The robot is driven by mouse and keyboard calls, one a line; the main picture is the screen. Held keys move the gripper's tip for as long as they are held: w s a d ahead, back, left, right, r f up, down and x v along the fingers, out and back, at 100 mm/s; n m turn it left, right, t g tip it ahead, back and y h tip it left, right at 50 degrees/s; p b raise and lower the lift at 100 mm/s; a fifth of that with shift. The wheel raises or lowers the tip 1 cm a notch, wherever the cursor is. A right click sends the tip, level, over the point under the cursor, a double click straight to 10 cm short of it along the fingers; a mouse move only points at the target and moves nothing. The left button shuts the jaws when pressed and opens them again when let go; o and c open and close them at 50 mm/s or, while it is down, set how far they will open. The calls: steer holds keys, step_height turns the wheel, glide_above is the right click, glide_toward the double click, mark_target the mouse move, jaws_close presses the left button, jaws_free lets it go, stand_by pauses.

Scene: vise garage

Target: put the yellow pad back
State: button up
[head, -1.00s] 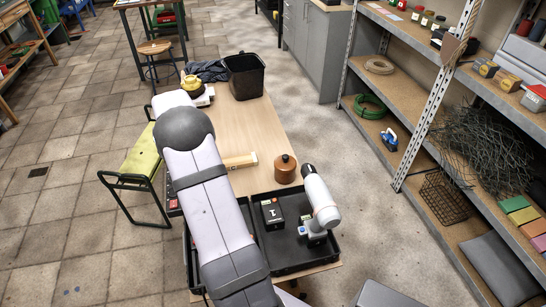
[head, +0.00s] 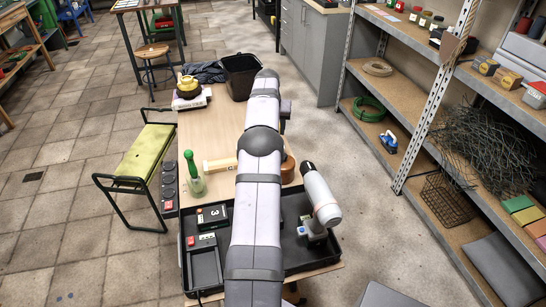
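I cannot single out the yellow pad for certain. A small round yellow thing with a dark top (head: 188,84) sits on a white-edged stack (head: 192,101) at the table's far left. A yellow-green padded top lies on the metal-framed bench (head: 143,155) left of the table. Several coloured flat pads (head: 527,215) lie on the right shelf. My arm runs up over the table's middle, and its dark end, my gripper (head: 286,109), hangs above the table's right edge. Its fingers are hidden or too small to make out, so I cannot tell whether they hold anything.
Black trays (head: 290,264) at the near end hold a numbered box (head: 212,216) and a white cylindrical device (head: 320,196). A green-handled bottle (head: 192,175), a light wooden block (head: 220,166) and a brown lidded pot (head: 289,168) stand mid-table. A dark bin (head: 240,76) is at the far end.

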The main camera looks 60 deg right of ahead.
steer(key=shift+f+p, duration=0.55)
steer(key=shift+f, duration=4.45)
steer(key=shift+f, duration=0.15)
steer(key=o, duration=0.9)
steer(key=shift+o, duration=0.2)
steer(key=shift+v, duration=0.85)
steer(key=b+v, duration=0.1)
steer(key=v, duration=0.9)
steer(key=shift+r, duration=0.3)
